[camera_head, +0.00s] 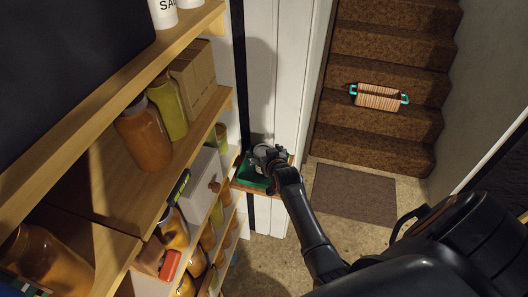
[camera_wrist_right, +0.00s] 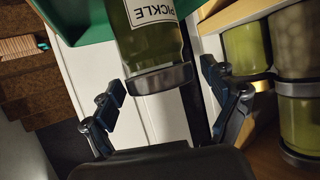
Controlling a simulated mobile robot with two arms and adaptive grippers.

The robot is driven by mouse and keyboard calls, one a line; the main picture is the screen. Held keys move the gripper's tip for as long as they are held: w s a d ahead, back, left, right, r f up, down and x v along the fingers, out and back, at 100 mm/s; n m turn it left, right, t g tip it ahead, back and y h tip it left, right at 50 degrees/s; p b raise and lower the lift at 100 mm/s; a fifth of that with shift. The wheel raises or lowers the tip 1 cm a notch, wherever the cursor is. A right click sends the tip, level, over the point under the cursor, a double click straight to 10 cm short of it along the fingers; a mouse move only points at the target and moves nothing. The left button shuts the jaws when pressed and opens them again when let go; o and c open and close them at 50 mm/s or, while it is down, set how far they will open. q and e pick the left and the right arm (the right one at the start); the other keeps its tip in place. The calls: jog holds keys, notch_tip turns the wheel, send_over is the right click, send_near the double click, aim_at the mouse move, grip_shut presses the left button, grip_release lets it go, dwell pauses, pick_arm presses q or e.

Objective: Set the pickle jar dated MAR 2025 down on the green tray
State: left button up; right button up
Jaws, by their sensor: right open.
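A pickle jar (camera_wrist_right: 155,35) with green contents, a grey metal lid (camera_wrist_right: 159,79) and a white PICKLE label shows upside down in the right wrist view. Its date cannot be read. The green tray (camera_wrist_right: 84,22) is beside the jar's far end there; in the head view the tray (camera_head: 250,179) sits on a small wooden ledge by the white wall. My right gripper (camera_wrist_right: 168,100) is open, its fingers on either side of the lid and apart from it. In the head view my right gripper (camera_head: 264,158) is over the tray and hides most of the jar. My left gripper is out of view.
Wooden shelves (camera_head: 108,165) with several jars and boxes fill the left side, close to the tray. More green jars (camera_wrist_right: 247,50) stand on a shelf in the wrist view. Carpeted stairs (camera_head: 385,88) hold a basket-like item (camera_head: 378,98); a brown mat (camera_head: 352,193) lies below.

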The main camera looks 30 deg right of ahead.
jog(key=shift+r, duration=0.15)
jog(key=v, duration=1.2)
jog(key=s+a+f+n+g+y, duration=0.15)
jog(key=s+a+f, duration=0.25)
jog(key=f, duration=0.6)
jog(key=s+a+f+n+g+y, duration=0.1)
jog(key=s+a+f+g, duration=0.3)
jog(key=f, duration=0.6)
jog(key=s+a+f+n+y, duration=0.1)
jog(key=s+a+f, duration=0.3)
jog(key=f, duration=0.6)
jog(key=s+f+g, duration=0.2)
jog(key=s+f, duration=0.3)
jog(key=s, duration=0.5)
jog(key=s+f+n+g, duration=0.1)
jog(key=s+f, duration=0.3)
jog(key=s, duration=0.6)
jog(key=s+d+f+n+g, duration=0.1)
jog(key=s+f+g, duration=0.2)
jog(key=s, duration=0.7)
notch_tip(320, 180, down, 3)
jog(key=shift+r+b, duration=0.1)
jog(key=shift+b, duration=0.3)
jog(key=shift+s, duration=0.15)
